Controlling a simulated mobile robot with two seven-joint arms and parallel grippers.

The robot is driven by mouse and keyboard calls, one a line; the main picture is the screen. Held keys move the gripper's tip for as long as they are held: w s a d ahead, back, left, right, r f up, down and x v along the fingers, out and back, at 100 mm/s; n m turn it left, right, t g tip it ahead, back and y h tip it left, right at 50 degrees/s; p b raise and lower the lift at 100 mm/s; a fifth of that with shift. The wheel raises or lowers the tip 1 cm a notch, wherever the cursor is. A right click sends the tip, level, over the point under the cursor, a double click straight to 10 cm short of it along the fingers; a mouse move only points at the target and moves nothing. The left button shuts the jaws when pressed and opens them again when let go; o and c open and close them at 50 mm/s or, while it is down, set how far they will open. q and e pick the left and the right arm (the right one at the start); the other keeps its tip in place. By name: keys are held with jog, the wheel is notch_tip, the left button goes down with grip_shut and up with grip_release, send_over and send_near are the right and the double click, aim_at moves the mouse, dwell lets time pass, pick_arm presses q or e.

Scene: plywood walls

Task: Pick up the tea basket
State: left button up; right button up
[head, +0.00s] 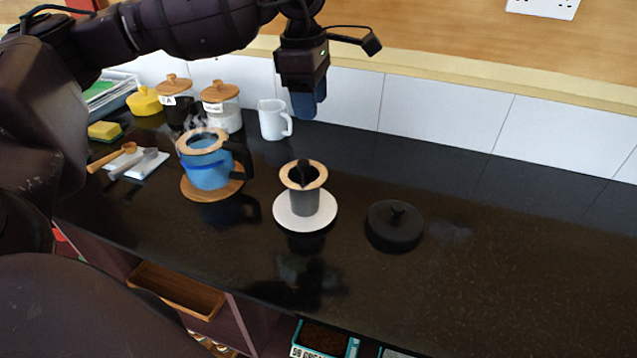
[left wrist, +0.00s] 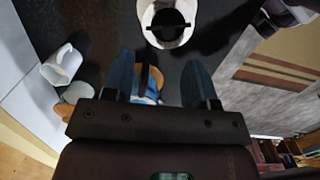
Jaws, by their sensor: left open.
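The tea basket (head: 304,200) is a dark grey cylinder with a wooden rim and a dark bar across its top. It stands upright on a white saucer (head: 283,219) on the black counter. In the left wrist view the tea basket (left wrist: 168,22) shows from above at the top edge. My left gripper (head: 307,103) is above the counter, behind and higher than the basket, pointing down. Its blue fingers (left wrist: 160,82) are apart and empty, not touching the basket. My right gripper is in neither view.
A steaming blue teapot (head: 207,167) with a black handle stands left of the basket on a wooden coaster. A black lid (head: 394,226) lies to the right. A white jug (head: 272,120) and jars (head: 222,108) stand along the wall. The counter's right side is clear.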

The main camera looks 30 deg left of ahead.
pick_arm(q)
jog(key=s+a, duration=0.1)
send_over(303, 162)
jog(key=shift+g+y, duration=0.3)
jog(key=shift+y, duration=0.1)
jog(key=f, duration=0.5)
jog(key=shift+w+a+f, duration=0.25)
jog(key=shift+w+f, duration=0.15)
jog(key=shift+s+d+f, duration=0.1)
jog(key=shift+s+f, duration=0.05)
jog(key=shift+f, duration=1.1)
jog(key=shift+s+d+f, duration=0.1)
jog(key=shift+s+f, duration=0.05)
jog(key=shift+f, duration=1.1)
grip_shut()
